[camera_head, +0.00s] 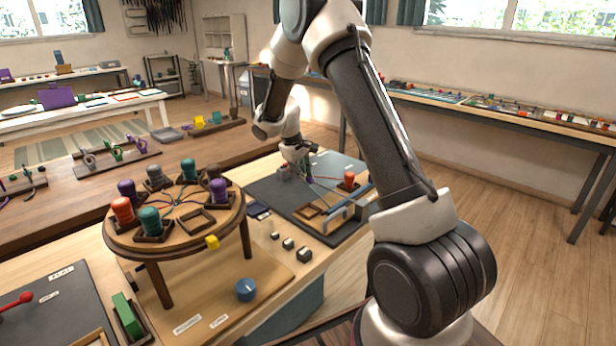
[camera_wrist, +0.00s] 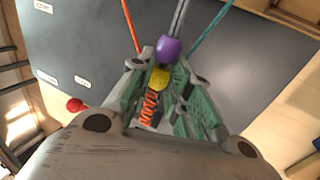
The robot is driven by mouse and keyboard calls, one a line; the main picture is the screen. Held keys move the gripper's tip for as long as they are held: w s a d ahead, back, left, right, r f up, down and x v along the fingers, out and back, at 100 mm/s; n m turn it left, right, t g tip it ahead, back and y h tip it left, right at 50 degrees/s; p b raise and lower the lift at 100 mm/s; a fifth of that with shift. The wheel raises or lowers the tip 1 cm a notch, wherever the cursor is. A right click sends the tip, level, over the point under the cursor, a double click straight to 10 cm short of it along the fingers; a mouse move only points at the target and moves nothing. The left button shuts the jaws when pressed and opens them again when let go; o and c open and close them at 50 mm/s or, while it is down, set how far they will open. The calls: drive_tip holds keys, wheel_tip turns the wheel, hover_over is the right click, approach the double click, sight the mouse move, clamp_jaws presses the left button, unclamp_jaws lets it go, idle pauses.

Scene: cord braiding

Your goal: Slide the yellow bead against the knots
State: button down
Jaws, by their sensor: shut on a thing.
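In the wrist view, a yellow bead (camera_wrist: 160,79) sits between the fingers of my gripper (camera_wrist: 167,66), which is shut on it. A purple bead (camera_wrist: 168,47) lies just beyond it, close to the fingertips. Orange knotted cord (camera_wrist: 148,108) shows between the fingers on the near side of the yellow bead. Whether the bead touches the knots is hard to tell. Beyond the purple bead, a red cord (camera_wrist: 130,25), a grey cord (camera_wrist: 178,18) and a teal cord (camera_wrist: 212,34) fan out. In the head view my gripper (camera_head: 303,170) is low over the dark mat, and the yellow bead is too small to make out.
The dark mat (camera_head: 265,192) lies on the wooden bench. A red spool (camera_head: 348,181) stands near its right side. A round braiding stand (camera_head: 175,222) with several coloured spools is to the left. A red ball (camera_wrist: 75,104) shows left of the fingers.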

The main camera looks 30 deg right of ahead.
drive_tip(key=c, duration=1.3)
unclamp_jaws()
drive_tip(key=v, duration=1.2)
drive_tip(key=s+r+m+t+y, duration=0.1)
drive_tip(key=s+r, duration=0.3)
drive_tip(key=s, duration=0.9)
drive_tip(key=s+r+m+t+y, duration=0.1)
drive_tip(key=s+r, duration=0.3)
drive_tip(key=s, duration=0.9)
drive_tip(key=s+r+m+t+y, duration=0.1)
drive_tip(key=s+r, duration=0.3)
drive_tip(key=s, duration=0.9)
drive_tip(key=shift+d+r+m, duration=0.2)
drive_tip(key=shift+d+m, duration=0.2)
drive_tip(key=shift+m, duration=0.1)
